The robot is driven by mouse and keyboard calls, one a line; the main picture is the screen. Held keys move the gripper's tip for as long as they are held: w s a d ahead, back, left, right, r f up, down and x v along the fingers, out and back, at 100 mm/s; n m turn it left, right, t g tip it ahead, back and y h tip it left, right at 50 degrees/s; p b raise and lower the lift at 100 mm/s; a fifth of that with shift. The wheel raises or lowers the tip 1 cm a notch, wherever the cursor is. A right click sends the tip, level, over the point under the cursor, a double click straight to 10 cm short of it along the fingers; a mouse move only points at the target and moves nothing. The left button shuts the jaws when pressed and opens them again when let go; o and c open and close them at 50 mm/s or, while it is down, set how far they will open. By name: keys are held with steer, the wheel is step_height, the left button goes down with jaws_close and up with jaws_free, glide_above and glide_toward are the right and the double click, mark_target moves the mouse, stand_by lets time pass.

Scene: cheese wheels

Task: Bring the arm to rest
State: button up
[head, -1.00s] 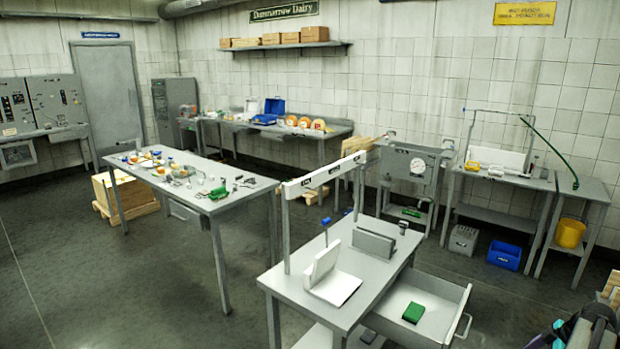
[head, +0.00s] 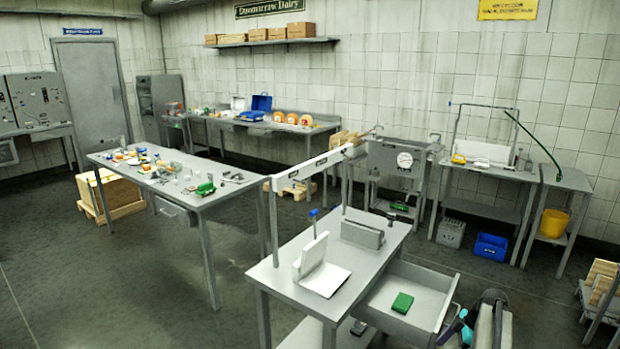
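A dark part of my arm (head: 492,322) shows at the bottom edge, right of the open drawer. Teal and purple pieces lie at its left side, and I cannot tell whether they belong to my gripper. No fingertips can be made out, so whether my gripper is open or shut, or holds anything, is hidden. The arm appears folded low and close to my body, beside the near grey table (head: 288,272).
The open drawer (head: 440,279) holds a green block (head: 402,303) and juts out near my arm. A long table (head: 222,194) with small items stands left. A yellow bucket (head: 553,223) and blue crate (head: 491,246) stand at right.

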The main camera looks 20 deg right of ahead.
steer(key=w+a+f+n+g+b, duration=0.1)
steer(key=a+f, duration=0.4)
steer(key=a, duration=0.3)
steer(key=w+a+f+n+g+y+b, duration=0.1)
steer(key=a+f, duration=0.4)
steer(key=a, duration=0.4)
steer(key=w+a+f+n+g+b, duration=0.1)
steer(key=a+f+g, duration=0.1)
steer(key=a+f, duration=0.45)
steer(key=s+a+f+g+b, duration=0.1)
steer(key=s+a+f, duration=0.1)
steer(key=a, duration=0.4)
steer(key=s+a+f+g+h, duration=0.1)
steer(key=s+a+f, duration=0.2)
steer(key=a, duration=0.2)
steer(key=s+a+f+g+b, duration=0.1)
steer(key=s+a+f, duration=0.1)
steer(key=a, duration=0.4)
steer(key=s+a+f+m+h+b, duration=0.1)
steer(key=s+a+f+m+h, duration=0.1)
steer(key=s+m, duration=0.4)
steer(key=s+a+f+m+h+b, duration=0.1)
steer(key=s+a+f+m, duration=0.4)
steer(key=s, duration=0.7)
steer(key=shift+f+m+g+h, duration=0.45)
steer(key=shift+m+h, duration=0.25)
steer(key=shift+m, duration=0.3)
steer(key=shift+c, duration=0.3)
